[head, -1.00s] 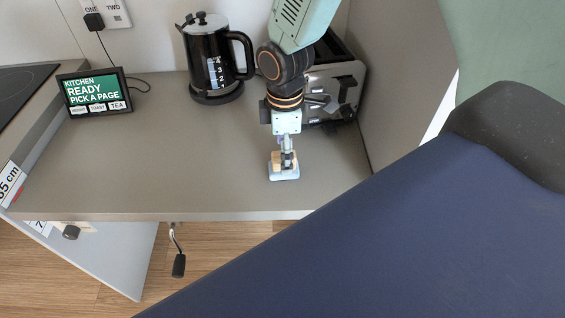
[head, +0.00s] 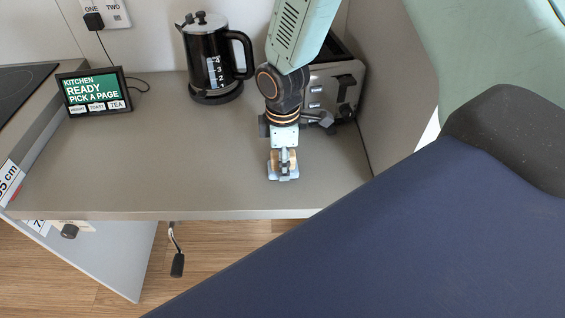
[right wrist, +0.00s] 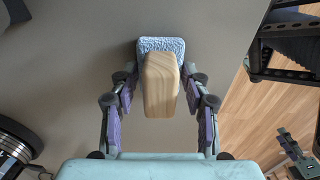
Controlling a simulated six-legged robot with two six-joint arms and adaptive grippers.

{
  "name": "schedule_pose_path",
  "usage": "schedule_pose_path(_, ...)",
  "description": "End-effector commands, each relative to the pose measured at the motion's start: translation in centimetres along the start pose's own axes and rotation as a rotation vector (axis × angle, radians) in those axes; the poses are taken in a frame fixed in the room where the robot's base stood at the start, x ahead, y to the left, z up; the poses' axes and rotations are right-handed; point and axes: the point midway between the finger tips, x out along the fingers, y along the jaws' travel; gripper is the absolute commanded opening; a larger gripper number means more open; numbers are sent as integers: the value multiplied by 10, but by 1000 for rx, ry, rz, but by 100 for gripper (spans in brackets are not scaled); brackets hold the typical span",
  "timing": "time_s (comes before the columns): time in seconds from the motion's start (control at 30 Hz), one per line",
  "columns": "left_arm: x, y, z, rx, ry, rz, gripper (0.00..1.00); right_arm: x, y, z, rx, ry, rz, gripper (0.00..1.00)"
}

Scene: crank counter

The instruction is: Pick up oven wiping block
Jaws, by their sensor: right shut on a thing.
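The oven wiping block has a pale wooden grip (right wrist: 160,85) on a light blue textured pad (right wrist: 162,45). In the head view the pad (head: 283,178) is at the counter's front part, below my right gripper (head: 283,160). The right gripper's fingers (right wrist: 162,88) are on both sides of the wooden grip in the right wrist view, shut on it. The pad appears to be on or very close to the counter; I cannot tell if there is a gap.
A black kettle (head: 210,60) stands at the back of the counter (head: 150,165). A steel toaster (head: 325,90) is behind my right arm by the side wall. A small screen (head: 94,92) stands at the left. A crank (head: 177,262) hangs below the front edge. The counter's left middle is clear.

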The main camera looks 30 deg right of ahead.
Motion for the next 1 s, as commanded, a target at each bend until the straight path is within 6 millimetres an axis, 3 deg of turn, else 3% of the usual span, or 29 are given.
schedule_pose_path(0.27,0,0,0,0,0,0,45,0,0,0,0,0,0,15)
schedule_pose_path(0.53,-1,0,0,0,0,0,45,-4,0,0,1,1,1,15)
schedule_pose_path(1.0,-14,0,0,0,0,0,45,-85,1,0,1,2,3,15)
